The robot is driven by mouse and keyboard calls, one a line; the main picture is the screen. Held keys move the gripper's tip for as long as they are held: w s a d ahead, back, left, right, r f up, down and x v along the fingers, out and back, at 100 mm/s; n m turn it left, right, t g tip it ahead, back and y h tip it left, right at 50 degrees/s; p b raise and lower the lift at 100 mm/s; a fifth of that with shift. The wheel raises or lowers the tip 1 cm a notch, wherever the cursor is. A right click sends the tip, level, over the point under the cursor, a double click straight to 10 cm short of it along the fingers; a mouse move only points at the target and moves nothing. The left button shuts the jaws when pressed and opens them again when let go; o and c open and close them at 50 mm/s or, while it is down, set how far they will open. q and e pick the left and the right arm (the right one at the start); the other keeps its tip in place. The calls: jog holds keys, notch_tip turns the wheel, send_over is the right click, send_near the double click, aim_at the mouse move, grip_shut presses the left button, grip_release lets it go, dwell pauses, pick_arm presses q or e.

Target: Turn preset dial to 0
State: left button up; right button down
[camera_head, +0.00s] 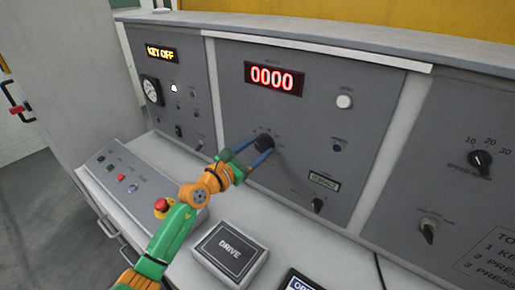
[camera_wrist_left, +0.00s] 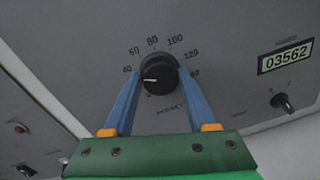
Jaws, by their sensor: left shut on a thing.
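The preset dial (camera_head: 264,142) is a round black knob on the grey middle panel. In the left wrist view the dial (camera_wrist_left: 157,70) has a white pointer line directed left, slightly downward. The printed numbers 40, 60, 80, 100 and 120 run around its top, and a 0 shows at its lower left. My left gripper (camera_head: 259,152) has its blue fingers on either side of the knob, shut on it. The fingers also show in the wrist view (camera_wrist_left: 156,83) and hide part of the scale. My right gripper is not in view.
A red display (camera_head: 273,78) above reads 0000. A small counter (camera_head: 324,181) and a selector knob (camera_head: 318,204) sit to the lower right. A red emergency button (camera_head: 162,205) and DRIVE box (camera_head: 230,250) stand on the desk near my arm.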

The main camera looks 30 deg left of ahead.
pick_arm(q)
jog(key=n+p, duration=0.2)
jog(key=shift+r+n, duration=0.1)
jog(key=shift+n, duration=0.3)
jog(key=n+p, duration=0.1)
jog(key=n, duration=0.2)
jog(key=shift+n, duration=0.3)
jog(key=n+p, duration=0.2)
jog(key=n, duration=0.2)
jog(key=shift+n+t, duration=0.3)
jog(key=shift+t, duration=0.1)
jog(key=shift+f+n+p, duration=0.2)
jog(key=shift+n+p, duration=0.25)
jog(key=shift+n, duration=1.45)
jog(key=o, duration=1.4)
jog(key=shift+w, duration=0.1)
jog(key=shift+c, duration=0.2)
